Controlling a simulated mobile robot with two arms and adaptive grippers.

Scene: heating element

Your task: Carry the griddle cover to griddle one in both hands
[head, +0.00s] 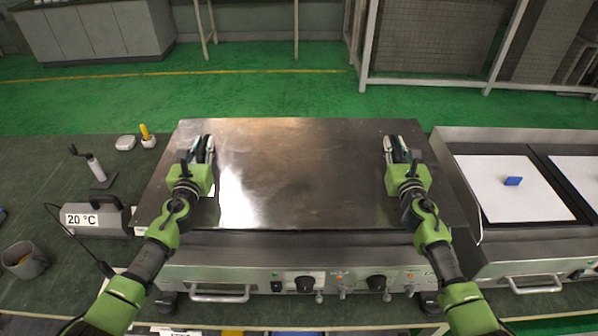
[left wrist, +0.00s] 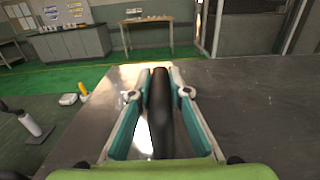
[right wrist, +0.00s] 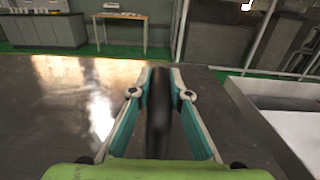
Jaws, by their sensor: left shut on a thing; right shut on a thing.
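The griddle cover (head: 300,170) is a wide, flat, shiny metal sheet in the middle of the head view. It lies over the griddle with the knobs on its front, and hides that griddle's top. My left gripper (head: 207,146) is shut on the cover's black left handle, which shows between the fingers in the left wrist view (left wrist: 160,112). My right gripper (head: 391,147) is shut on the black right handle, seen between the fingers in the right wrist view (right wrist: 158,115). I cannot tell whether the cover touches the griddle beneath. No label naming griddle one is readable.
A second griddle (head: 460,148) stands at the right, with white sheets and a blue block (head: 513,181) on it. At the left are a grey device reading 20 °C (head: 100,218), a mug (head: 24,260) and a yellow-handled tool (head: 146,133). Green floor lies beyond.

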